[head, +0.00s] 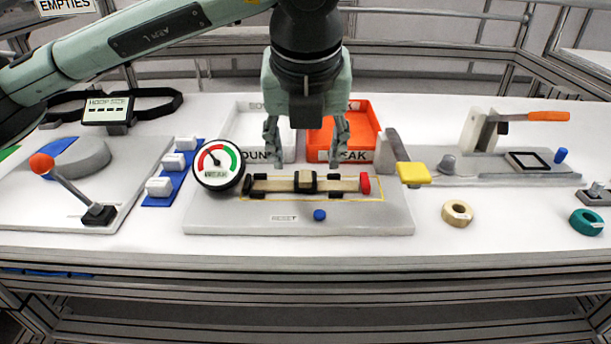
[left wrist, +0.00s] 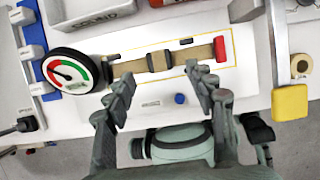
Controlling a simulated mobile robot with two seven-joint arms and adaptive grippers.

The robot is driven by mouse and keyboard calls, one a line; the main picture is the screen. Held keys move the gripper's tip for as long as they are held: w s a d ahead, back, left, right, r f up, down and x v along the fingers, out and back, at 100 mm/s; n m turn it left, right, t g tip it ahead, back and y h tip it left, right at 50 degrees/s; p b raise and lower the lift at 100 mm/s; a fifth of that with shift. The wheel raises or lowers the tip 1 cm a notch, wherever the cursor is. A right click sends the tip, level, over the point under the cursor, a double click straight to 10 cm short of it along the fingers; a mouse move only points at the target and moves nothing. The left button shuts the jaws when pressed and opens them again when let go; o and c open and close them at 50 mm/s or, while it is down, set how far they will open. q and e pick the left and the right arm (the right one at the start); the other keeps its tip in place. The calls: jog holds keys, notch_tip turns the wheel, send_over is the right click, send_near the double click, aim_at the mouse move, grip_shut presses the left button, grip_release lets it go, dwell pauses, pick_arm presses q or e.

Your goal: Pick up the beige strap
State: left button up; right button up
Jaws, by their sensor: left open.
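The beige strap (head: 335,184) lies stretched straight across a grey test plate (head: 230,217), inside a yellow outline. It has a dark buckle (head: 306,181) at its middle and a red piece (head: 365,183) at its right end. The strap also shows in the left wrist view (left wrist: 186,57). My left gripper (head: 306,160) is open and empty, pointing down just above and behind the strap in the head view. In the left wrist view its two fingers (left wrist: 160,80) stand apart, on either side of the buckle's position. My right gripper is not in view.
A round gauge (head: 217,165) stands at the strap's left end. A yellow-ended lever (head: 413,173) is to its right. Behind are a white tray (head: 243,130) and an orange tray (head: 369,118). A blue button (head: 319,215) sits in front. Tape rolls (head: 457,213) lie at right.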

aim_at(305, 176)
pick_arm(q)
jog(key=p+x, duration=0.1)
jog(key=x, duration=0.4)
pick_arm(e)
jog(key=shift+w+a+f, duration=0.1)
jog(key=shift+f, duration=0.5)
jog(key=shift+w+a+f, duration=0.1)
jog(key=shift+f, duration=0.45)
pick_arm(q)
jog(key=shift+c, duration=0.6)
grip_shut()
